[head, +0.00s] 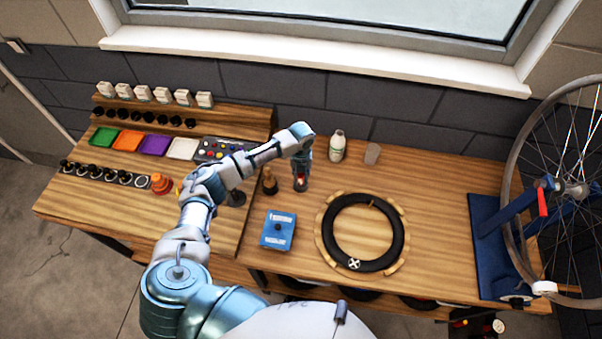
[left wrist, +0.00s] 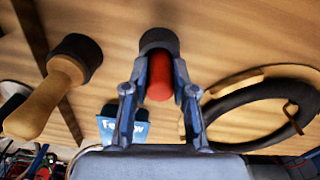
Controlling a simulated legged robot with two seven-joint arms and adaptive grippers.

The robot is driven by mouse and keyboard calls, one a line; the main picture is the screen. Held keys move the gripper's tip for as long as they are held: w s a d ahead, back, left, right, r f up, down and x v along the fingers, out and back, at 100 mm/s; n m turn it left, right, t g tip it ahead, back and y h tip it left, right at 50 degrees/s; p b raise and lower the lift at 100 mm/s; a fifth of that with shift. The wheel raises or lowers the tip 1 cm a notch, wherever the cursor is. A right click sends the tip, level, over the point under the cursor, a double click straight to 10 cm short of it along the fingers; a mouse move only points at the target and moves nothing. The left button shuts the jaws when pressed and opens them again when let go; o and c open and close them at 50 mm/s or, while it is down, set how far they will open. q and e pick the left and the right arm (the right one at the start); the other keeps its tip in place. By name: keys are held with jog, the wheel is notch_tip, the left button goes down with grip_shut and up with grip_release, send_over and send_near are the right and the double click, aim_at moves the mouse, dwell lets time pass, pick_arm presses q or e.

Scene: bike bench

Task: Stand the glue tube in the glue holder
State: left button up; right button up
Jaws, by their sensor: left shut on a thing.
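The red glue tube (left wrist: 160,78) is between the two fingers of my left gripper (left wrist: 160,105) in the left wrist view. The fingers are shut on it. A dark grey round cup (left wrist: 159,40), which looks like the glue holder, is at the tube's far end. The tube's end overlaps it, and I cannot tell whether it is inside. In the head view my left gripper (head: 301,183) points down at the bench, with a bit of red between its fingers. The gripper hides most of the tube and cup there. My right gripper is not in view.
A wooden-handled tool (head: 269,181) stands close left of the gripper. A blue box (head: 278,230) and a black tyre on a round wooden stand (head: 405,238) are nearer. A white bottle (head: 337,146) and grey cup (head: 371,153) stand behind.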

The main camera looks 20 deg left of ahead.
pick_arm(q)
jog(key=o, duration=1)
notch_tip(320, 180, up, 12)
jog(key=shift+w+f, duration=0.1)
jog(key=shift+w, duration=0.05)
